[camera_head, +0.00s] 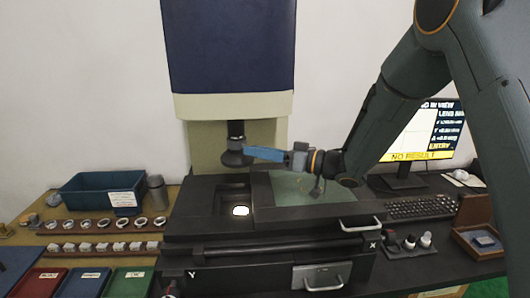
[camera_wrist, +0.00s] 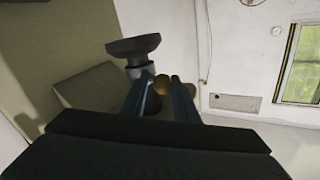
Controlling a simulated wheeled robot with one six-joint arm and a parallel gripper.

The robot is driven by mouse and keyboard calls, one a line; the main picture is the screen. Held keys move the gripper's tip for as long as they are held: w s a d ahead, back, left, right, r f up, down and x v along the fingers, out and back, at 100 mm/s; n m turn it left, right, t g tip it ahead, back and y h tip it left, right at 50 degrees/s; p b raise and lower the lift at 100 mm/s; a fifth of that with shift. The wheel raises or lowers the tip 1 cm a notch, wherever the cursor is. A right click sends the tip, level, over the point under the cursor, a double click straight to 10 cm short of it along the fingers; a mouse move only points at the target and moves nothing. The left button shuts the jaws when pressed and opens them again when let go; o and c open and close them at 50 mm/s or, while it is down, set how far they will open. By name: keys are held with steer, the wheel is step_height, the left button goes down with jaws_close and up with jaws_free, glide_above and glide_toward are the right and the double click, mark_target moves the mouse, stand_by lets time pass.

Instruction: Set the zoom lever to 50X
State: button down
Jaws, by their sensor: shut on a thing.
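The measuring machine's dark lens barrel (camera_head: 236,138) hangs under its blue and cream head. In the wrist view the flared dark lens end (camera_wrist: 133,46) is just ahead and left of my fingers. My gripper (camera_head: 250,152) reaches in level from the right, its blue fingers beside the lens.
Below is the machine stage with a glass plate (camera_head: 300,190) and a lit spot (camera_head: 240,211). A monitor (camera_head: 420,135) reading "NO RESULT" and a keyboard (camera_head: 420,207) stand right. Rings, a blue bin (camera_head: 85,192) and coloured trays lie left.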

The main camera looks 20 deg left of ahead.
steer(key=shift+s+a+r, duration=0.1)
steer(key=shift+s+a, duration=0.1)
steer(key=shift+s, duration=0.05)
steer(key=c, duration=1.8)
jaws_free()
steer(key=shift+o, duration=1.3)
steer(key=shift+s+a, duration=0.1)
steer(key=shift+a, duration=0.1)
steer(key=shift+d, duration=0.25)
steer(key=d+b, duration=0.2)
steer(key=d, duration=0.5)
steer(key=shift+s+d, duration=0.3)
steer(key=shift+d, duration=0.1)
